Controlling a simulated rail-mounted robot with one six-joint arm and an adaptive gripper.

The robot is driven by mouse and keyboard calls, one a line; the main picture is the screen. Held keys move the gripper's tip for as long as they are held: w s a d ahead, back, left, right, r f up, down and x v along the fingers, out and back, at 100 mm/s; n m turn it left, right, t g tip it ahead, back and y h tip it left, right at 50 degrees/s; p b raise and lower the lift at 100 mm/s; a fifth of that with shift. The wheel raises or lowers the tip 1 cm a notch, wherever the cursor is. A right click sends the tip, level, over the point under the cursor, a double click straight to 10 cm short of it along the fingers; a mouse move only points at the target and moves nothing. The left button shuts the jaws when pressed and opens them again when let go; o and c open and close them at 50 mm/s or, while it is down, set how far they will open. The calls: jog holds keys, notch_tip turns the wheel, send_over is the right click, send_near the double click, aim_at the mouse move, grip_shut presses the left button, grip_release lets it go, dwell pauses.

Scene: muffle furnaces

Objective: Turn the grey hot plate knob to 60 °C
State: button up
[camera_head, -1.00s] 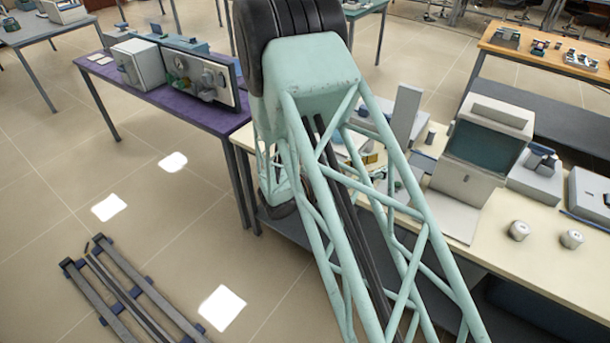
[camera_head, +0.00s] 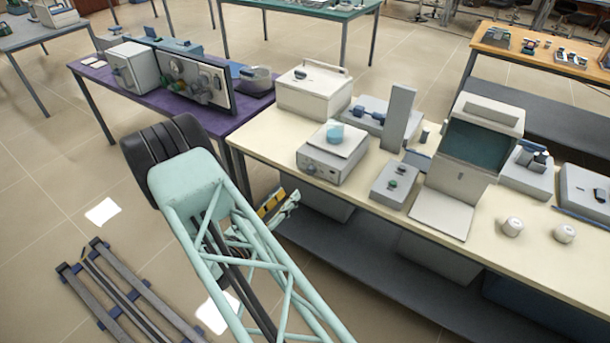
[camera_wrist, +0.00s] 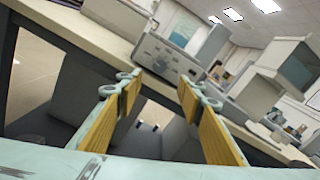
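In the wrist view, the hot plate (camera_wrist: 166,57) shows ahead, tilted, beyond my fingers. My gripper (camera_wrist: 161,84) has yellow-padded fingers spread apart with nothing between them. In the head view, my gripper (camera_head: 280,202) is partly hidden by my arm, low in front of the bench edge and apart from the hot plate.
A white box-shaped device (camera_head: 314,92) stands behind the hot plate. A small grey unit with knobs (camera_head: 395,184) and a screened instrument (camera_head: 468,150) stand to its right. A lower shelf (camera_head: 370,262) runs under the bench. The purple table (camera_head: 150,97) holds a knobbed panel.

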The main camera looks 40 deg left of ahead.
aim_at(309, 173)
dwell(0.4)
jog(key=shift+w+a+b, duration=0.15)
jog(key=shift+w+a, duration=0.05)
jog(key=shift+w, duration=2.1)
jog(key=shift+w+a+b, duration=0.1)
jog(key=shift+w+a, duration=0.15)
jog(key=shift+w, duration=2)
jog(key=shift+w+a+b, duration=0.15)
jog(key=shift+w+a, duration=0.05)
jog(key=shift+w, duration=2.1)
jog(key=shift+c, duration=0.9)
jog(key=c, duration=0.7)
